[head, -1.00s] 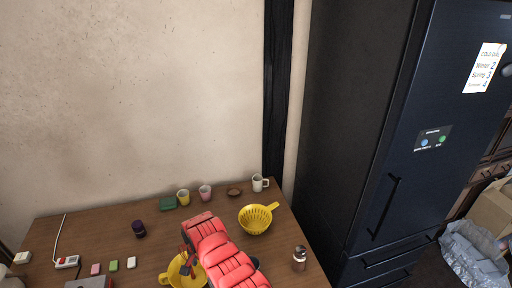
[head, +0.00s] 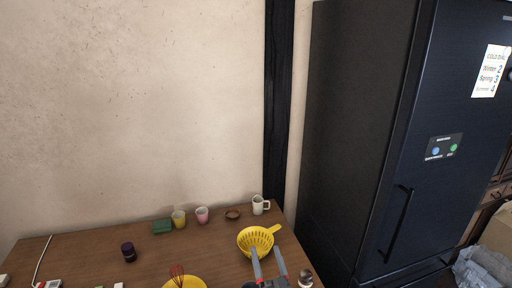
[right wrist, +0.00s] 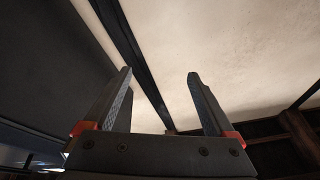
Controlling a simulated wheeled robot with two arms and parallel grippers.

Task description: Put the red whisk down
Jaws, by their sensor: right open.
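The red whisk (head: 177,274) shows at the bottom edge of the head view, its wire loops sticking up at the left of a yellow bowl (head: 190,283). Its lower part is cut off by the frame, so I cannot tell whether it stands in the bowl or beside it. My right gripper (head: 268,255) is to the right of the whisk, apart from it, in front of the yellow colander. In the right wrist view its two fingers (right wrist: 160,80) are spread with nothing between them. My left gripper is not in view.
The yellow colander (head: 256,246) stands on the wooden table (head: 90,262). A white mug (head: 258,205), pink cup (head: 202,215), yellow cup (head: 179,220), small brown bowl (head: 232,214), green block (head: 162,226) and dark purple jar (head: 129,252) stand behind. A dark fridge (head: 400,150) rises at right.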

